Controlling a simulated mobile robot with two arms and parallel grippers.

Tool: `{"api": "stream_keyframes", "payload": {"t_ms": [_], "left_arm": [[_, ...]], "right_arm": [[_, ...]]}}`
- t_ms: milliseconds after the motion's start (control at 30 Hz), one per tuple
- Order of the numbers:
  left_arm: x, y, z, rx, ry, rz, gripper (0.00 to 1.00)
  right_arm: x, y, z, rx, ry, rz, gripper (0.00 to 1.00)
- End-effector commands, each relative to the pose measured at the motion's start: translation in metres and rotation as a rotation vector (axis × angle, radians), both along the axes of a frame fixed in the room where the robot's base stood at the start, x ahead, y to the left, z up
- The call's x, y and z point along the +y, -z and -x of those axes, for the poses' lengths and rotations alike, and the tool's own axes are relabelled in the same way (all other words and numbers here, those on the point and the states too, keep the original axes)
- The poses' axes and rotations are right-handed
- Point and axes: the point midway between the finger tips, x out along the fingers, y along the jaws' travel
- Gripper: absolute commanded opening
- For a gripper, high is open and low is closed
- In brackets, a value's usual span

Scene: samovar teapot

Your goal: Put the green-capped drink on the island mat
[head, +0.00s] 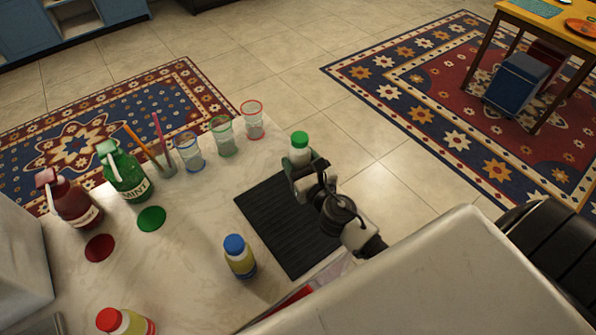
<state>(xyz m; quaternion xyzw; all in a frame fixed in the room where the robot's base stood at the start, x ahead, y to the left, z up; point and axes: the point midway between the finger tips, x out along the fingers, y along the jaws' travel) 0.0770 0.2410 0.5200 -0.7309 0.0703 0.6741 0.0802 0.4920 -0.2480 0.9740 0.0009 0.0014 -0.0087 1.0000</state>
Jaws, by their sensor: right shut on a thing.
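The green-capped drink (300,148) is a small pale bottle, upright, at the far right corner of the black island mat (270,220). My right gripper (303,170) is shut around the bottle's lower part, which its fingers hide. I cannot tell whether the bottle's base touches the mat or is held above it. The mat is ribbed and lies flat on the pale marble island, with its left part bare. My left gripper is not in view.
A blue-capped bottle (240,257) stands left of the mat, and a red-capped bottle (125,322) stands at the front left. Coloured-rim glasses (222,137), a green MINT bottle (124,172) and a red bottle (70,199) line the far side. Round green and red coasters lie near the bottles.

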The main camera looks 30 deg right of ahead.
Motion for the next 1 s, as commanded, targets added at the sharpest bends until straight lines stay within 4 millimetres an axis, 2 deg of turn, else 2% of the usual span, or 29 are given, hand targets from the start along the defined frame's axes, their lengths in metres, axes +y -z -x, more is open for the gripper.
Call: {"api": "stream_keyframes", "payload": {"t_ms": [133, 300, 400, 833, 867, 1000], "left_arm": [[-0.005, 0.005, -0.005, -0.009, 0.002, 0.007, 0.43], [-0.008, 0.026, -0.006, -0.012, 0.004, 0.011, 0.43], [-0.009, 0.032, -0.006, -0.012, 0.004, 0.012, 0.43], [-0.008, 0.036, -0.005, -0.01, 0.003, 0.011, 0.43], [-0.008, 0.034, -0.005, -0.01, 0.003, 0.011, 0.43], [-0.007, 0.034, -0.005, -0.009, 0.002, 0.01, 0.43]], "right_arm": [[0.003, 0.008, -0.007, -0.001, -0.001, -0.001, 0.25], [0.003, 0.036, -0.007, 0.0, 0.0, -0.001, 0.25], [0.002, 0.044, -0.007, -0.001, 0.001, 0.0, 0.25], [0.002, 0.048, -0.006, -0.001, -0.001, 0.001, 0.25], [0.002, 0.048, -0.006, 0.001, -0.001, 0.001, 0.59], [0.002, 0.047, -0.006, 0.001, -0.001, 0.001, 0.8]]}}
